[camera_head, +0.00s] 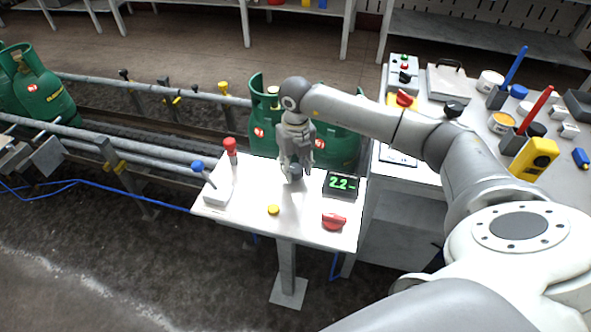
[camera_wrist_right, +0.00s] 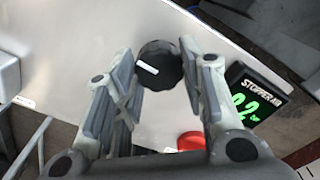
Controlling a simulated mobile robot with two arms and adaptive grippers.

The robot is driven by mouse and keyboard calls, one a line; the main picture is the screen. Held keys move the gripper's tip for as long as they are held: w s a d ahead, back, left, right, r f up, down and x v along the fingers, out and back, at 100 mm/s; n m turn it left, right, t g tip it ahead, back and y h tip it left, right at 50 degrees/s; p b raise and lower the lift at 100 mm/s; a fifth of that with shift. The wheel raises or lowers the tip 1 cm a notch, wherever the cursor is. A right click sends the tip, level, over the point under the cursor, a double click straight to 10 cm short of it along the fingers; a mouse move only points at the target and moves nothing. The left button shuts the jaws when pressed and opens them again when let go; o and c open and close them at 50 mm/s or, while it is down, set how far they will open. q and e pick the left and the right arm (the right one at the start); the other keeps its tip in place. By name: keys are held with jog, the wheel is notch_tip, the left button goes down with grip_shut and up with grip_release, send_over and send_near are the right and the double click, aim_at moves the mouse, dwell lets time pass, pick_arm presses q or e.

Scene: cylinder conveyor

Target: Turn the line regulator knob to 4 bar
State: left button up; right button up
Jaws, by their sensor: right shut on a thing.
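The regulator knob (camera_wrist_right: 160,65) is black and ridged, with a white mark on its top. It stands on a pale panel table (camera_head: 245,195). My right gripper (camera_head: 297,173) points down at the table with a finger on each side of the knob and is shut on it. In the wrist view the far part of the knob shows between the fingertips. A black display (camera_head: 340,185) to the right of the gripper reads 2.2 in green. In the wrist view the display (camera_wrist_right: 258,98) is labelled "STOPPER AIR". My left gripper is not in view.
A red knob (camera_head: 334,221) and a yellow button (camera_head: 273,210) sit near the table's front. Green gas cylinders (camera_head: 340,143) stand behind. A cluttered bench (camera_head: 400,180) is to the right.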

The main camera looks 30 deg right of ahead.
aim_at(296, 169)
jog(key=n+b, duration=0.2)
jog(key=n, duration=0.3)
jog(key=shift+w+d+n+b, duration=0.1)
jog(key=shift+n+b, duration=0.2)
jog(key=shift+b, duration=0.05)
jog(key=shift+n+b, duration=0.8)
jog(key=shift+n, duration=1.1)
jog(key=o, duration=1)
jog(key=shift+r, duration=0.1)
notch_tip(296, 169, up, 12)
